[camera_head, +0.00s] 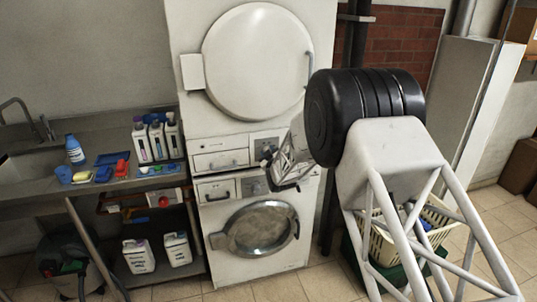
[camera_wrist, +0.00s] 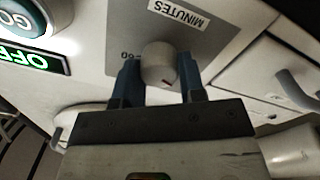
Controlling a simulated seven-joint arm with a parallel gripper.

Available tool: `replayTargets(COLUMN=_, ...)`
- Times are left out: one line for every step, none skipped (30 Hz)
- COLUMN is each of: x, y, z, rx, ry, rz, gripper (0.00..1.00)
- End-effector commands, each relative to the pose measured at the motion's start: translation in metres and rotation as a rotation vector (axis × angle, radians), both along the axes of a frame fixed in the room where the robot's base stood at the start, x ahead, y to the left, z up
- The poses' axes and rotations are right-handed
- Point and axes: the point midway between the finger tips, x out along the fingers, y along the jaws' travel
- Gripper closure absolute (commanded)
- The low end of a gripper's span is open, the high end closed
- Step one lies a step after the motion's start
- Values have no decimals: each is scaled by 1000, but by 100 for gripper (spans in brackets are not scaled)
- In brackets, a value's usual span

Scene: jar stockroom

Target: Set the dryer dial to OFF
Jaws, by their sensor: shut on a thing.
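The dryer (camera_head: 258,60) is the upper white machine of a stacked pair, its round door shut. My gripper (camera_head: 266,160) is at the control panel below that door. In the wrist view my gripper (camera_wrist: 161,84) has one blue finger on each side of a pale round dial (camera_wrist: 160,62) and is shut on it. A MINUTES label (camera_wrist: 179,13) is beside the dial on the grey plate. A green-lit OFF sign (camera_wrist: 32,54) is at left. In the head view my gripper hides the dial.
A teal GO button (camera_wrist: 22,18) is close to the OFF sign. The lower washer (camera_head: 262,228) has a round glass door. A counter with a sink (camera_head: 30,165) and bottles is at left. A cream basket (camera_head: 425,225) stands at lower right, behind my arm.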

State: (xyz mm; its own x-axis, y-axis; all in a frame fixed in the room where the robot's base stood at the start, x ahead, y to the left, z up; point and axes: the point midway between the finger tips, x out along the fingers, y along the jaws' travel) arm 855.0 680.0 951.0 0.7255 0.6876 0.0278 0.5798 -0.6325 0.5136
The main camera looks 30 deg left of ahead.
Motion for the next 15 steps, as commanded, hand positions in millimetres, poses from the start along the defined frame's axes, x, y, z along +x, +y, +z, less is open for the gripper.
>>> replayTargets(x=0, y=0, z=0, rx=0, ry=0, rz=0, gripper=87)
replayTargets(x=0, y=0, z=0, rx=0, ry=0, rz=0, gripper=87)
replayTargets(x=0, y=0, z=0, rx=0, ry=0, rz=0, gripper=87)
replayTargets(x=0, y=0, z=0, rx=0, ry=0, rz=0, gripper=60)
replayTargets(x=0, y=0, z=0, rx=0, ry=0, rz=0, gripper=55)
replayTargets(x=0, y=0, z=0, rx=0, ry=0, rz=0, gripper=49)
replayTargets(x=0, y=0, z=0, rx=0, ry=0, rz=0, gripper=45)
replayTargets(x=0, y=0, z=0, rx=0, ry=0, rz=0, gripper=40)
replayTargets(x=0, y=0, z=0, rx=1, ry=1, rz=0, gripper=37)
replayTargets(x=0, y=0, z=0, rx=1, ry=1, rz=0, gripper=37)
replayTargets(x=0, y=0, z=0, rx=1, ry=1, rz=0, gripper=37)
replayTargets(x=0, y=0, z=0, rx=1, ry=1, rz=0, gripper=37)
replayTargets(x=0, y=0, z=0, rx=1, ry=1, rz=0, gripper=37)
replayTargets(x=0, y=0, z=0, rx=1, ry=1, rz=0, gripper=37)
replayTargets(x=0, y=0, z=0, rx=1, ry=1, rz=0, gripper=37)
